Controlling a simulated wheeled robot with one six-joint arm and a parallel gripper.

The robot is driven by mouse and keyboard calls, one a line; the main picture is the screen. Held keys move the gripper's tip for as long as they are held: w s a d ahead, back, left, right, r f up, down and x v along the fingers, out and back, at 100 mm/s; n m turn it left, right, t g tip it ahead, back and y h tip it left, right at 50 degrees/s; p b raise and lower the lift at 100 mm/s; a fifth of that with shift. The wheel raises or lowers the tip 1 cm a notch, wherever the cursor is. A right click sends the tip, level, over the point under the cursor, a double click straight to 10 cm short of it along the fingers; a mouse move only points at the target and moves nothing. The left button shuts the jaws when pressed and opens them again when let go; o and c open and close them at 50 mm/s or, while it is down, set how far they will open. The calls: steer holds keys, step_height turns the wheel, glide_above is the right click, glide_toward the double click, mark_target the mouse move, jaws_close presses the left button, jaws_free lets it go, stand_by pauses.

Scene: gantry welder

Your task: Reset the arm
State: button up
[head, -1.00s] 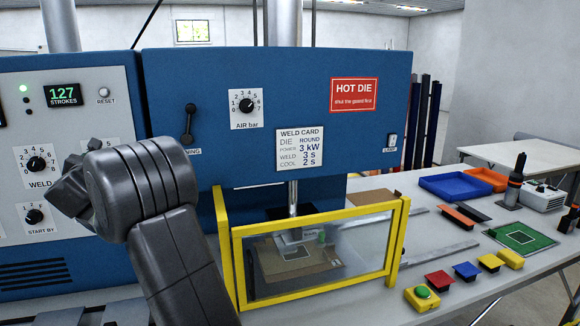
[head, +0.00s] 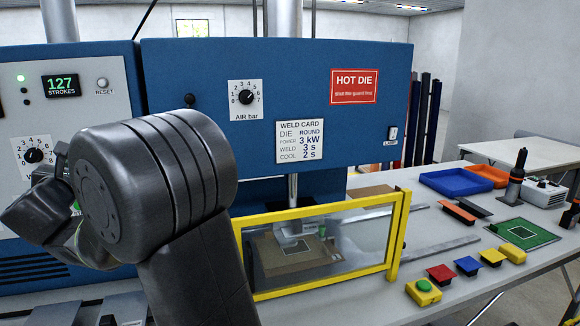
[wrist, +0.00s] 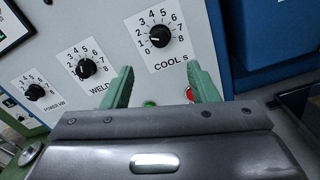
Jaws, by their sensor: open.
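My gripper (wrist: 160,92) shows in the wrist view as two green fingers spread apart, with nothing between them. It faces the grey control panel, whose COOL s knob (wrist: 158,36) is just above and between the fingertips. The WELD knob (wrist: 86,68) and POWER kW knob (wrist: 35,92) are to the left. A green button (wrist: 150,103) and a red button (wrist: 190,94) lie low between the fingers. In the head view my arm fills the lower left in front of the panel and hides most of the dials; the fingers are not clear there.
The yellow-framed guard (head: 318,208) stands before the die, right of my arm. The blue press housing (head: 200,70) is behind it. The bench holds a green-topped yellow button box (head: 423,292), coloured blocks, a green mat (head: 545,236) and a blue tray (head: 455,184).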

steer(key=shift+s+d+f+m+h, duration=0.15)
steer(key=shift+s+d+m+h, duration=0.15)
steer(key=shift+d, duration=0.35)
steer(key=shift+w+d, duration=0.1)
steer(key=shift+d, duration=0.1)
